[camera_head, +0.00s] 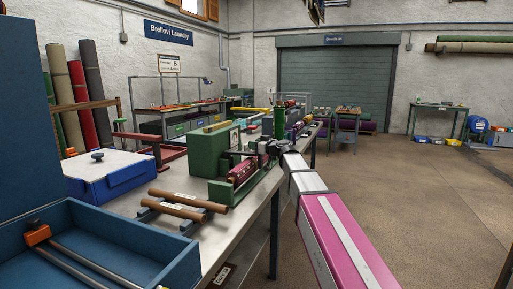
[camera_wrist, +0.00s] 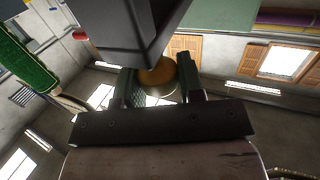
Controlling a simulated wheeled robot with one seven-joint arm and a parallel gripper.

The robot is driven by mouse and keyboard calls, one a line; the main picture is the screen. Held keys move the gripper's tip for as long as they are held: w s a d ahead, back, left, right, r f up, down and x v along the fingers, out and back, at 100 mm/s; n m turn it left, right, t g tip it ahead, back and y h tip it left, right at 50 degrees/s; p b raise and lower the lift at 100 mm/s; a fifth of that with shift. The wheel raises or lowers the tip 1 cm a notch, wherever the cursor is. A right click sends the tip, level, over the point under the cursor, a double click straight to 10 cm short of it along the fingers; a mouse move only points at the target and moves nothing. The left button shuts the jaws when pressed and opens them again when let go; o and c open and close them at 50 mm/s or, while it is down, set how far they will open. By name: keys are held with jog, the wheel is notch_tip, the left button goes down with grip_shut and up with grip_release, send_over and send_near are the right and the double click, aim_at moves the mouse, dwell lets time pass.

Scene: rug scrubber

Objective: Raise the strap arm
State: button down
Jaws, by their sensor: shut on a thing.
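My gripper (camera_head: 276,147) is at the far right end of the green machine (camera_head: 208,153) on the bench. In the wrist view its two fingers (camera_wrist: 158,78) are closed around a round, brass-coloured knob (camera_wrist: 160,73). A dark grey block (camera_wrist: 125,35) hangs over the knob and hides part of it. The machine carries a dark red roller (camera_head: 242,172) in a green frame. I cannot make out the strap arm's full shape or tell its angle; my gripper covers that spot in the head view.
Two brown rollers (camera_head: 178,205) lie on a rack on the bench. A blue box with a white top (camera_head: 110,175) and a blue tray (camera_head: 150,255) stand at left. More machines line the bench beyond my gripper. The floor (camera_head: 430,190) at right is clear.

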aim_at(245, 152)
jog(key=shift+w+a+r+n+g+h, duration=0.45)
jog(key=shift+w+a+r+g+h, duration=0.65)
jog(key=shift+a, duration=1.3)
jog(key=shift+w+a+r+n+g+h, duration=0.55)
jog(key=shift+a+r+h, duration=1)
jog(key=shift+a, duration=0.9)
jog(key=shift+w+a+r+n+g+h, duration=0.3)
jog(key=shift+w+a+r+g+h, duration=0.65)
jog(key=shift+a, duration=1.45)
jog(key=shift+r+t+h, duration=0.3)
jog(key=shift+r, duration=0.15)
jog(key=c, duration=0.8)
grip_release()
jog(key=v, duration=1)
jog(key=shift+s+d+r, duration=0.2)
jog(key=shift+s+r, duration=0.05)
